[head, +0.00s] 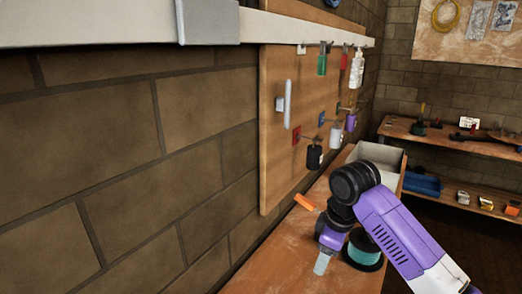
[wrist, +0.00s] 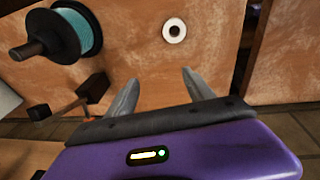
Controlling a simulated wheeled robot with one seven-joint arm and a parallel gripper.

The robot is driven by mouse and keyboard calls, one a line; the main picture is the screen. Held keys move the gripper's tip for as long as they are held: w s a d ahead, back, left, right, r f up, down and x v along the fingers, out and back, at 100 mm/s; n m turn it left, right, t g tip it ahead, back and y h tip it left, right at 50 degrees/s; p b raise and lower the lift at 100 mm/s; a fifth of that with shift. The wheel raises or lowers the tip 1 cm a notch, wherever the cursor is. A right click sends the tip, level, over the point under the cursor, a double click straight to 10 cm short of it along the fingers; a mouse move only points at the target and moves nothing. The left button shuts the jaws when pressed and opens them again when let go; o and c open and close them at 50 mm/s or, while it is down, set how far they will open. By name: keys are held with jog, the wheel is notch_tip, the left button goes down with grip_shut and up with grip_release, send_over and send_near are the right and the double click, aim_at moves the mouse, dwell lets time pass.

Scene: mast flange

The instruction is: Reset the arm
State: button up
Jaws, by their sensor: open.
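My gripper (head: 321,264) hangs at the end of my purple and black arm, above the wooden bench (head: 275,262) in the head view. In the wrist view, its two grey fingers (wrist: 162,82) are spread apart with nothing between them. A spool of teal line (head: 364,250) is on the bench just right of my gripper; it also shows at the upper left of the wrist view (wrist: 72,32). A small white ring (wrist: 174,30) lies on the wooden surface beyond the fingertips in the wrist view.
A wooden pegboard (head: 276,130) with hanging tools and bottles stands along the left wall. An orange piece (head: 304,202) lies near it on the bench. A pale open box (head: 393,160) is behind my arm. A blue bin (head: 421,184) sits on the far shelf. The bench's near part is clear.

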jog(key=w+a+r+m+t+y, duration=0.2)
jog(key=w+a+r+t+y, duration=0.1)
jog(key=a+t, duration=0.15)
jog(key=w+a+r+m+t+y, duration=0.1)
jog(key=w+a+r+t+y, duration=0.1)
jog(key=w+a+t, duration=0.3)
jog(key=s+d+f+m+t+h, duration=0.1)
jog(key=s+d+f+m+h, duration=0.1)
jog(key=s, duration=1.6)
jog(key=s+d+f+m+t+h, duration=0.1)
jog(key=s+d+f+m, duration=0.2)
jog(key=s, duration=1.6)
jog(key=s+d+f+m+t+h, duration=0.1)
jog(key=s+d, duration=0.5)
jog(key=s, duration=1.2)
jog(key=shift+s+f+m+h, duration=0.3)
jog(key=shift+f+m+h, duration=0.45)
jog(key=shift+m, duration=0.45)
